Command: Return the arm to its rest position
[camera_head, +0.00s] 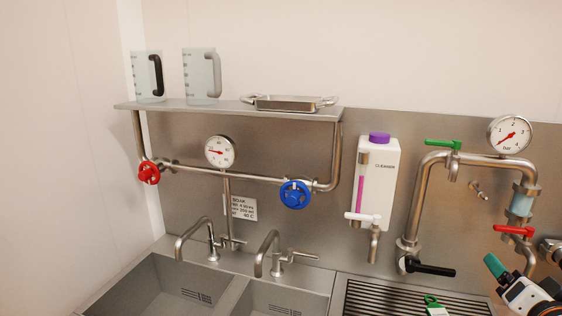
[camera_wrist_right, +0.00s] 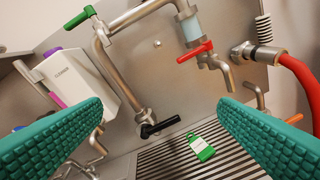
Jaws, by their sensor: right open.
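My right gripper (camera_head: 507,287) is at the lower right of the head view, in front of the pipes on the steel wall. In the right wrist view its two green ribbed pads (camera_wrist_right: 155,130) stand wide apart with nothing between them. Beyond the pads are a pipe with a red lever (camera_wrist_right: 195,52), a black lever (camera_wrist_right: 160,126) and a green tag-like item (camera_wrist_right: 201,148) on the slatted drain. My left gripper is in neither view.
Two steel sinks (camera_head: 165,285) with taps lie at the lower left. A shelf (camera_head: 225,106) holds two jugs and a steel tray. A cleaner dispenser (camera_head: 380,185) hangs mid-wall. A red hose (camera_wrist_right: 300,85) is at the right of the wrist view.

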